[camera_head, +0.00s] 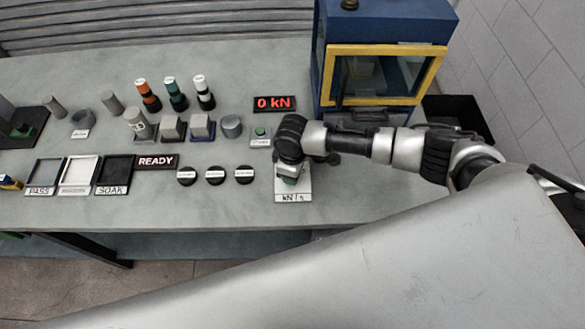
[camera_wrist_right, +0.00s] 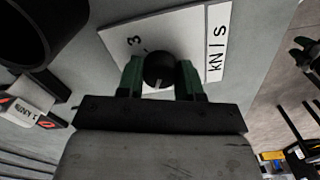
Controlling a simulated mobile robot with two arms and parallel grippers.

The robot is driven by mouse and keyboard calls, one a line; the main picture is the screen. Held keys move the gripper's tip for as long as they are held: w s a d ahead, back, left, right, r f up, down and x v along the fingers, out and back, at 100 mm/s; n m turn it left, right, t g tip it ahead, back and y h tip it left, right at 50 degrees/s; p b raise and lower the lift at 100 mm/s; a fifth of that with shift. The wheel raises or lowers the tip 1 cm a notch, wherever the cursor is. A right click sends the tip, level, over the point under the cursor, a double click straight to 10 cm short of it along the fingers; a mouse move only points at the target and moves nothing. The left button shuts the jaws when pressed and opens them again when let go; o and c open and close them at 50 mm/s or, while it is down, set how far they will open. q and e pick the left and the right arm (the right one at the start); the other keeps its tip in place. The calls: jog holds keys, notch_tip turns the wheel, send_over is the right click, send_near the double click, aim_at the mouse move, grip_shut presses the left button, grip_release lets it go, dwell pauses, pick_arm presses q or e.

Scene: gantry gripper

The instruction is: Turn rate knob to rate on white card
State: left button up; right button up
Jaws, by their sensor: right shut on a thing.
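The rate knob (camera_wrist_right: 158,70) is a round black knob with a pale pointer line in the right wrist view. It sits on a white plate (camera_wrist_right: 212,45) marked "kN/s", with a "3" on its face; other scale marks are hidden or too small to read. My right gripper (camera_wrist_right: 160,76) is shut on the knob, a green finger on either side. In the head view the right gripper (camera_head: 290,178) is over the plate (camera_head: 293,197), and the arm hides the knob. I cannot pick out a white card with a readable rate. My left gripper is not in view.
A red "0 kN" display (camera_head: 274,103) and a blue and yellow machine (camera_head: 385,50) stand behind the arm. Three black discs (camera_head: 215,174) lie left of the plate. A "READY" sign (camera_head: 156,161), trays (camera_head: 113,190) and several blocks are farther left. The table front is clear.

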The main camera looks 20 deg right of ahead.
dwell(0.5)
jog(key=o, duration=0.9)
jog(key=shift+r, duration=0.1)
notch_tip(320, 180, up, 11)
jog(key=shift+f+b, duration=0.15)
jog(key=shift+b, duration=0.25)
